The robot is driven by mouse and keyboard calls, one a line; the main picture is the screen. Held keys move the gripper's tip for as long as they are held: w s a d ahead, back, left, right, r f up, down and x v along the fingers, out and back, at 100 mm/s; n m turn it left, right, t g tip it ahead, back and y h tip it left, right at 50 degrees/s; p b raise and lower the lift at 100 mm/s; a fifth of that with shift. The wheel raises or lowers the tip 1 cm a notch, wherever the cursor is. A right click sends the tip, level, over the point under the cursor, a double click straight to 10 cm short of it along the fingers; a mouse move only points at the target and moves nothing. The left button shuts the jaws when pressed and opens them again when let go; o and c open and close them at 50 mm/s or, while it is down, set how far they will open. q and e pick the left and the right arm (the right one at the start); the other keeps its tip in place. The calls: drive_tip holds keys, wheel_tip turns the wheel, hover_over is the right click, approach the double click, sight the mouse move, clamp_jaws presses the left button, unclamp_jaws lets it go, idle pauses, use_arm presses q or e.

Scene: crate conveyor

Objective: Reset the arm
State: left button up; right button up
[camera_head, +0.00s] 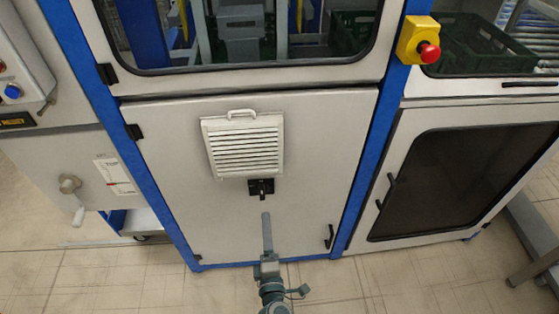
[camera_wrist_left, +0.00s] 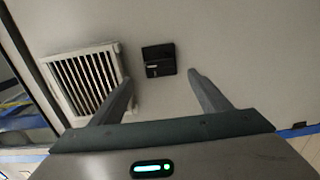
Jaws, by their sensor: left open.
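My left gripper (camera_head: 266,216) reaches up from the bottom middle of the head view, in front of a grey cabinet door (camera_head: 200,230). In the left wrist view its two fingers (camera_wrist_left: 160,80) are spread apart with nothing between them. A small black latch (camera_head: 261,188) on the door is just beyond the fingertips. The latch also shows in the left wrist view (camera_wrist_left: 158,61), beyond the gap between the fingers. The fingers look clear of it, though the exact distance is hard to tell. My right gripper is not in view.
A white louvred vent (camera_head: 243,146) is above the latch. A yellow box with a red button (camera_head: 428,53) is on the blue frame at the upper right. A dark-windowed door (camera_head: 462,180) is at the right, and a crank handle (camera_head: 78,216) at the left. Tiled floor lies below.

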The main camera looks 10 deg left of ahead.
use_arm(q)
drive_tip(key=s+f+m+g+h, duration=0.2)
drive_tip(key=s+f+m, duration=0.25)
drive_tip(key=f, duration=0.35)
drive_tip(key=s+d+f+m+g+h, duration=0.1)
drive_tip(key=s+f+m+g+h, duration=0.2)
drive_tip(key=f+m, duration=0.45)
drive_tip(key=s+f+m+g+h, duration=0.1)
drive_tip(key=s+f+m+h, duration=0.3)
drive_tip(key=f, duration=0.6)
drive_tip(key=s+a+f+m+g+y, duration=0.1)
drive_tip(key=s+a+f+m+g, duration=0.2)
drive_tip(key=s, duration=0.8)
drive_tip(key=s+a+f+m+g+y, duration=0.2)
drive_tip(key=s+a+f+m+g, duration=0.2)
drive_tip(key=s+a+f, duration=0.4)
drive_tip(key=s+f, duration=0.4)
drive_tip(key=shift+f+m+g+y, duration=0.25)
drive_tip(key=shift+m+g+y, duration=0.05)
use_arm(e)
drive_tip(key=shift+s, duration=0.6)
